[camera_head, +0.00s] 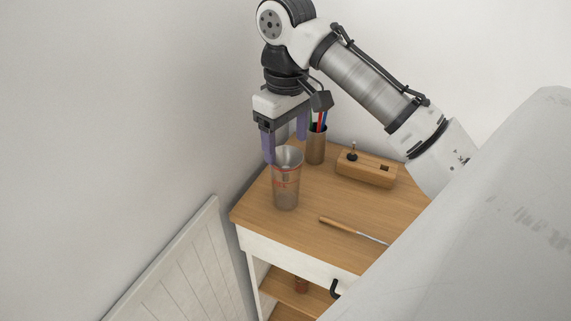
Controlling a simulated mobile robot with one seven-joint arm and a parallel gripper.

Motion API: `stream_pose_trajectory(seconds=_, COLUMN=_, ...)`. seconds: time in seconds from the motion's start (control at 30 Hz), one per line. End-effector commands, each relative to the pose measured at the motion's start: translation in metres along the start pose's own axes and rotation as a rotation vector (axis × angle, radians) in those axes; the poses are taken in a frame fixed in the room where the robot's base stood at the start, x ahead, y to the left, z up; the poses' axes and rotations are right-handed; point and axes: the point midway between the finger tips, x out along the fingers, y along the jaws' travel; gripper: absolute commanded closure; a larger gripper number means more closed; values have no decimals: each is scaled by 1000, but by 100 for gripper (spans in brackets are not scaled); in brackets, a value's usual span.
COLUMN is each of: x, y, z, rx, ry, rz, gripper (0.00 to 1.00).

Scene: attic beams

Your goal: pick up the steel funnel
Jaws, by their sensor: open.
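My gripper (285,148) is open, with its two purple fingers pointing down over the back left of the wooden tabletop. A grey, metallic-looking shape (283,132) shows between and behind the fingers. It may be the steel funnel, but it is mostly hidden, and I cannot tell its outline or whether the fingers touch it. In front of the fingers stands an upright, tapered, see-through or shiny cup (286,186) with reddish print. The left fingertip overlaps its rim in the picture, and I cannot tell whether they touch.
A brown pen holder (316,147) with red and blue pens stands just right of the gripper. Right of that is a wooden block (366,169) with a small knob. A wooden-handled tool (345,228) lies at the front of the tabletop (255,213). The wall is close on the left.

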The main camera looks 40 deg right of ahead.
Motion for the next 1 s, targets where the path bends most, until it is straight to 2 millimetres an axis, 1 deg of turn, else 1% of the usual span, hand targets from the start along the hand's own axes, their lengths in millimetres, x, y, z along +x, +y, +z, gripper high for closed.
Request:
stream_pose_trajectory(seconds=0.17, x=12, y=0, z=0, rx=1, ry=-1, rz=0, gripper=29)
stream_pose_trajectory(seconds=0.4, x=48, y=0, z=1, rx=0, ry=-2, rz=-1, gripper=29)
stream_pose_trajectory(seconds=0.5, x=57, y=0, z=0, rx=0, ry=-1, rz=1, gripper=29)
stream_pose_trajectory(seconds=0.6, x=60, y=0, z=0, rx=-1, ry=0, rz=1, gripper=29)
stream_pose_trajectory(seconds=0.77, x=60, y=0, z=0, rx=-1, ry=0, rz=0, gripper=29)
stream_pose_trajectory(seconds=1.0, x=60, y=0, z=0, rx=0, ry=0, rz=0, gripper=61)
